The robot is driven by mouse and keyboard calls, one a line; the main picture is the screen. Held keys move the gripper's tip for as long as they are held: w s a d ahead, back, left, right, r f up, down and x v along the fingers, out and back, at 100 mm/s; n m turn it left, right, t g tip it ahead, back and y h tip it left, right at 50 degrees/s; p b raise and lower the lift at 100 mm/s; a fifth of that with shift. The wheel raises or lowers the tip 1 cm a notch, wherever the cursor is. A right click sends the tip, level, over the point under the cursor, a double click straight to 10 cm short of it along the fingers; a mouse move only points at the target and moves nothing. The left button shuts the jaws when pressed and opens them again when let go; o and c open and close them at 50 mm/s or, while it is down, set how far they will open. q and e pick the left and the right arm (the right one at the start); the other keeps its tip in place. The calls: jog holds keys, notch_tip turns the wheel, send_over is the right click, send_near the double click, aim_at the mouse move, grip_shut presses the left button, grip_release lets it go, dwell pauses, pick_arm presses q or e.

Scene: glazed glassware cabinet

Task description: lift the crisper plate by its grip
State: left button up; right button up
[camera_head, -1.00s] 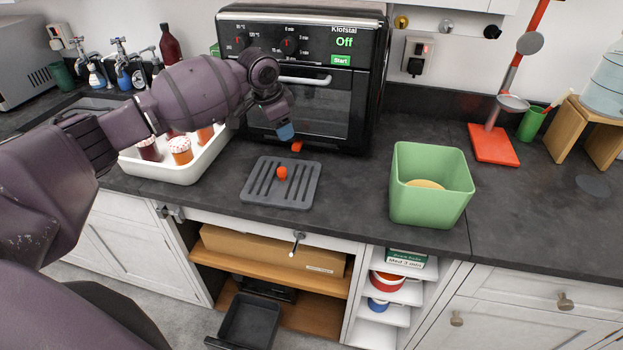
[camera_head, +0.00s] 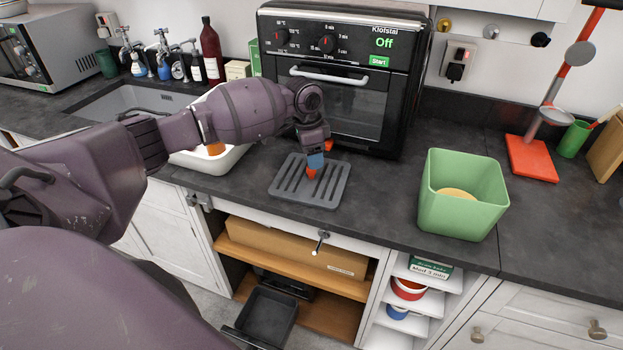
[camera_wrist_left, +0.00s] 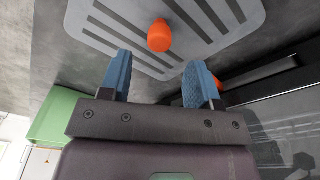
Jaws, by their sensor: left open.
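The crisper plate (camera_head: 334,189) is a flat grey slotted plate lying on the dark worktop in front of the oven. Its grip (camera_head: 311,173) is a small orange knob standing up at its middle. My left gripper (camera_head: 316,160) has blue fingers and is just above and behind the grip, partly covering it in the head view. In the left wrist view the two fingers (camera_wrist_left: 158,65) are apart and empty, and the orange grip (camera_wrist_left: 160,36) shows beyond the tips, roughly between them. The plate (camera_wrist_left: 100,42) fills the top there. My right gripper is not in view.
The black oven (camera_head: 340,75) stands close behind the plate, with a small orange piece (camera_head: 329,146) in front of it. A green bin (camera_head: 462,205) stands to the right. A white tray (camera_head: 205,166) is to the left, partly behind my arm. Worktop between plate and bin is clear.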

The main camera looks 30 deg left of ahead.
aim_at(311, 174)
pick_arm(q)
jog(key=f, duration=0.3)
jog(key=shift+s+f, duration=0.25)
jog(key=shift+f, duration=0.05)
jog(key=shift+w+f, duration=0.1)
jog(key=shift+f, duration=0.35)
jog(key=shift+c, duration=0.2)
grip_shut()
jog(key=shift+r, duration=0.1)
